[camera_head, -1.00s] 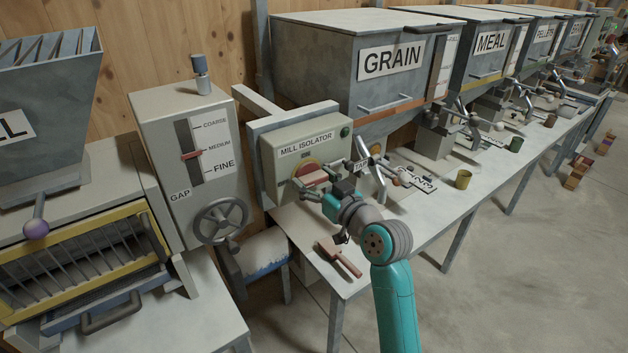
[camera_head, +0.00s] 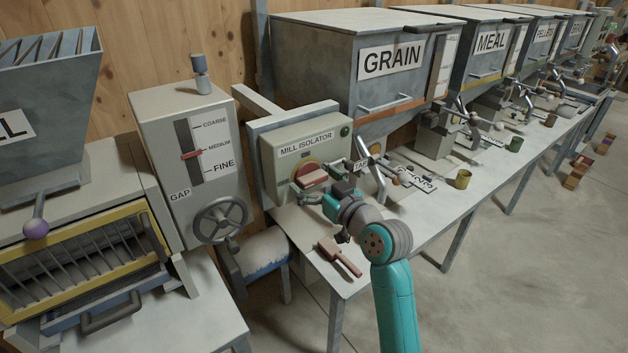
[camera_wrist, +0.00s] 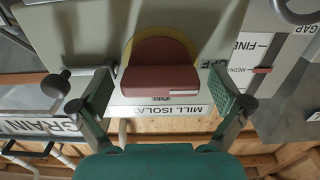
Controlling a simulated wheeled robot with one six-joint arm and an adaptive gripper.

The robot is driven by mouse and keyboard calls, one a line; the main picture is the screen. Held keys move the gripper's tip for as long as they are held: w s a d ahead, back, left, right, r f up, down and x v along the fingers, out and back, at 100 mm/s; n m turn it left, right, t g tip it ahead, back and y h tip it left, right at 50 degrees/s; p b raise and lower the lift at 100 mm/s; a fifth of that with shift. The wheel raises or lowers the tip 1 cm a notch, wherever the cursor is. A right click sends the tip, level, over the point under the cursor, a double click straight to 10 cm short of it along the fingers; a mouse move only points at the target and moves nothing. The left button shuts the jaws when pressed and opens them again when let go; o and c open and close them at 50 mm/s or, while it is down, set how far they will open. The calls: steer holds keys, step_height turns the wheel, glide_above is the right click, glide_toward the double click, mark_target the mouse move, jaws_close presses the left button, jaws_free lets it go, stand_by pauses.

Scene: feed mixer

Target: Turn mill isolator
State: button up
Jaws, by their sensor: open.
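The mill isolator is a grey-green box (camera_head: 285,167) on a post, with a red handle (camera_head: 312,177) on a yellow disc and a green button at its upper right. In the wrist view the red handle (camera_wrist: 160,82) sits near the middle, its bar lying across the picture with a white mark at its right end. My gripper (camera_wrist: 168,92) is open, with one finger on each side of the handle and visible gaps between. In the head view my gripper (camera_head: 318,190) is just in front of the handle and partly hidden by my wrist.
A wooden-handled brush (camera_head: 338,256) lies on the table below. The gap box (camera_head: 205,150) with its handwheel (camera_head: 221,220) stands to the left. Open floor lies at the front right.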

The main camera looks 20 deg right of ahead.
steer(key=v, duration=1.2)
stand_by(0.3)
steer(key=s+a+f+m+g+h, duration=0.15)
steer(key=s+f+m+h, duration=0.35)
steer(key=s+f, duration=1.35)
steer(key=s+a+f+n, duration=0.1)
steer(key=s+a, duration=0.1)
steer(key=s, duration=2.2)
steer(key=shift+s+g+h, duration=0.3)
steer(key=shift+g, duration=0.15)
